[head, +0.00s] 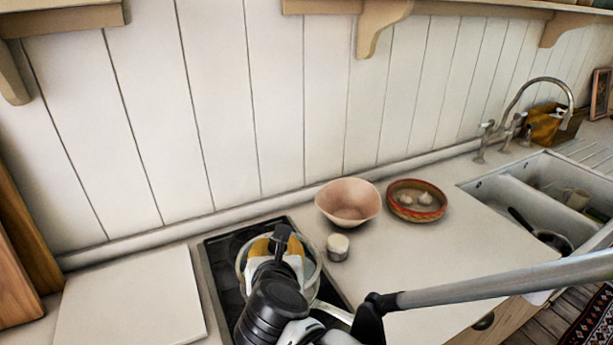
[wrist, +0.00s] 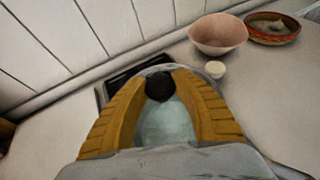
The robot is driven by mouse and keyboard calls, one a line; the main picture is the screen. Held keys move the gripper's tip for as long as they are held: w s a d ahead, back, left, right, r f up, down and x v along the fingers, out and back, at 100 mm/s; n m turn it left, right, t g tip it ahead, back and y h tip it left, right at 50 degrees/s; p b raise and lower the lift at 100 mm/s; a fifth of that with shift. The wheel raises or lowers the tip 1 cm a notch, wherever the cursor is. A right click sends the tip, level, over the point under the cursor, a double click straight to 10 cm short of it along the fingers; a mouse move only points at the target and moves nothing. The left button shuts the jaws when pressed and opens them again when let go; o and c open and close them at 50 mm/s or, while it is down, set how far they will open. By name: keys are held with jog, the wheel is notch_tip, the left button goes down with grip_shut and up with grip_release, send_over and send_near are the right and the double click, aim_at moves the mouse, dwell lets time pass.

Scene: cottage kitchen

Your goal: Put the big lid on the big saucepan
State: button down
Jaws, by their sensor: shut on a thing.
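The big lid (wrist: 166,125) is clear glass with a round black knob (wrist: 159,87). My gripper (wrist: 161,84) has its yellow fingers shut on this knob. In the head view my gripper (head: 278,249) is over the hob, and the lid's pale rim (head: 313,270) shows around the fingers. A saucepan shows beneath, mainly by its light metal handle (head: 334,312), which points to the lower right. My gripper and arm hide most of the pan. I cannot tell whether the lid touches the pan's rim or hangs just above it.
The dark hob (head: 219,262) is set in the pale counter. A small light jar (head: 338,248), a pink bowl (head: 348,205) and a red-rimmed basket with garlic (head: 417,201) stand close on the right. A white board (head: 130,308) lies left. The sink (head: 545,190) is far right.

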jog(key=shift+f+b, duration=1.8)
jog(key=shift+f, duration=0.6)
jog(key=shift+f+b, duration=0.55)
jog(key=c, duration=1.4)
grip_release()
jog(key=shift+r, duration=0.1)
jog(key=shift+o, duration=0.2)
jog(key=p+v, duration=0.5)
jog(key=v, duration=0.6)
jog(key=shift+p, duration=0.3)
